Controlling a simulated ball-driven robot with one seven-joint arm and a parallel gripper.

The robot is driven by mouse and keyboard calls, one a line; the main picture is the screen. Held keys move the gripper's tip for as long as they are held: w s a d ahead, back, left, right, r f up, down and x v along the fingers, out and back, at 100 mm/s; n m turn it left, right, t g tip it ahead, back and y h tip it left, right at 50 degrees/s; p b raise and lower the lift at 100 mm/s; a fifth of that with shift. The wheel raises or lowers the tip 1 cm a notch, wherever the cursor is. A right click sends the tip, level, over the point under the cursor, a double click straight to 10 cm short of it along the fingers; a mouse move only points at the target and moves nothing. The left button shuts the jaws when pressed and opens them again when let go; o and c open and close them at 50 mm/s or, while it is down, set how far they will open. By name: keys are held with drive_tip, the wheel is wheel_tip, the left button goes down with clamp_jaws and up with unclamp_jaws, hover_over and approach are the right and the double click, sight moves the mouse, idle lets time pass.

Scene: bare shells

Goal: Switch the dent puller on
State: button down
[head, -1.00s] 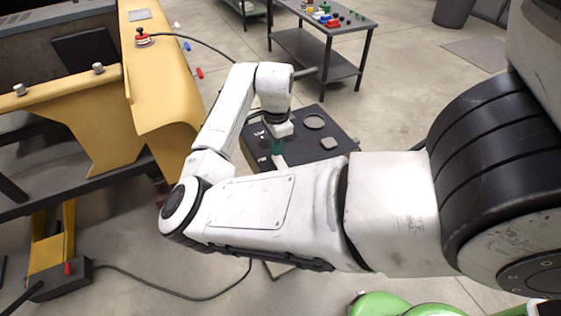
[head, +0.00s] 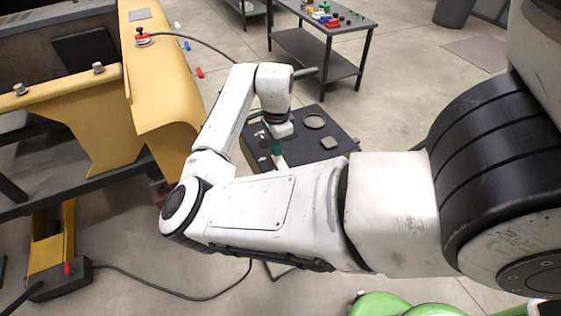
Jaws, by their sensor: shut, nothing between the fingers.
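A dark box (head: 335,141) with a flat black top stands on the floor beyond my arm. Its top carries a round disc, a small square pad and small pale marks at the left. It may be the dent puller; I cannot tell for sure, and no switch is clear. My gripper (head: 278,158) points down over the left part of this top, shut and empty. Its fingertips are small and partly hidden behind my forearm, so I cannot tell whether they touch the box. The near side of the box is hidden by my arm.
A yellow body panel (head: 160,85) on a dark frame fills the left, with a red-topped device (head: 143,37) and a cable on it. A dark pedal-like box (head: 58,280) with a red lever lies lower left. A table (head: 325,20) with coloured items stands behind. Floor is open at right.

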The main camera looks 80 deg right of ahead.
drive_tip(key=shift+f+b, duration=0.45)
drive_tip(key=shift+f, duration=0.35)
idle(0.4)
drive_tip(key=shift+r+p, duration=3.1)
drive_tip(key=shift+r, duration=0.45)
